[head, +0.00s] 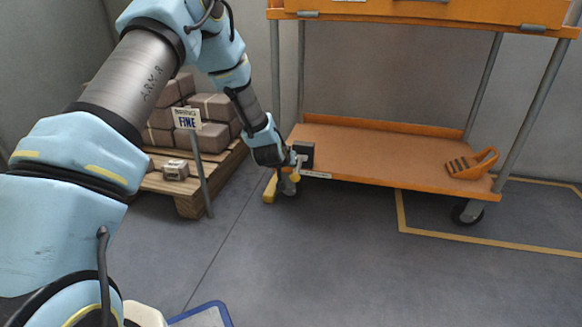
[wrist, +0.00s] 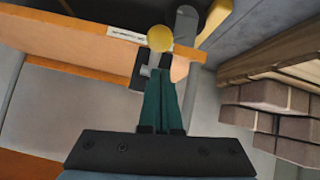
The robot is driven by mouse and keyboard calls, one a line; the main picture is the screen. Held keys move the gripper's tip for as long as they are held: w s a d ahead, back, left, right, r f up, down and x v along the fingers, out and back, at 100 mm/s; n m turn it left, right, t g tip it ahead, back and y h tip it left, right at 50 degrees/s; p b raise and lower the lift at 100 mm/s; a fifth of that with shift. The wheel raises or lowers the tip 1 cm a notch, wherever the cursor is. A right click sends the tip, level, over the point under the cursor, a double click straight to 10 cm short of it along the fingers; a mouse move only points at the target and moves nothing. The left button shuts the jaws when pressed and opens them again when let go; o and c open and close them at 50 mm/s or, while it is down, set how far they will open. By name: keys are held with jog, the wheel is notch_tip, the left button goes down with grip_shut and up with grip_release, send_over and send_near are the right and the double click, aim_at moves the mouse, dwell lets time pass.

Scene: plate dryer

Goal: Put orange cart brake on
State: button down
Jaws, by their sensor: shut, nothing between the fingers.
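The orange cart (head: 380,160) stands at the back right of the head view. A yellow round knob (head: 295,178) shows at its near left corner, beside the caster; it also shows in the wrist view (wrist: 160,38). A yellow piece (head: 270,188) sits low by that caster and seems to show at the top of the wrist view (wrist: 219,14). My gripper (wrist: 160,76) is shut and empty, its teal fingers together just below the knob. I cannot tell whether the fingertips touch the knob or its grey stem. In the head view the wrist partly hides this corner.
A pallet (head: 192,204) with stacked brown boxes and a sign (head: 187,118) on a post stands left of the cart. An orange object (head: 472,164) lies on the cart's lower shelf. The grey floor (head: 310,270) in front is clear.

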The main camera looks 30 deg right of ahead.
jog(key=s+a+f+p+v, duration=0.1)
jog(key=p+v, duration=0.2)
jog(key=v, duration=0.7)
jog(key=shift+f, duration=0.3)
jog(key=w+a+r+n+y+p, duration=0.1)
jog(key=w+a+r+y+p, duration=0.15)
jog(key=a+r, duration=0.65)
jog(key=s+a+r+n+g+y+p, duration=0.15)
jog(key=s+a+r, duration=0.3)
jog(key=a, duration=0.55)
jog(key=s+a+r+n+g+y+p, duration=0.15)
jog(key=s+a+r, duration=0.3)
jog(key=a, duration=0.55)
jog(key=s+a+r+n+g+y+p, duration=0.1)
jog(key=s+a+r+n+g+y, duration=0.3)
jog(key=a, duration=0.6)
notch_tip(320, 180, up, 37)
jog(key=s+m+t+h+p, duration=0.1)
jog(key=m+h+p, duration=0.1)
jog(key=p, duration=3.6)
jog(key=shift+t, duration=0.3)
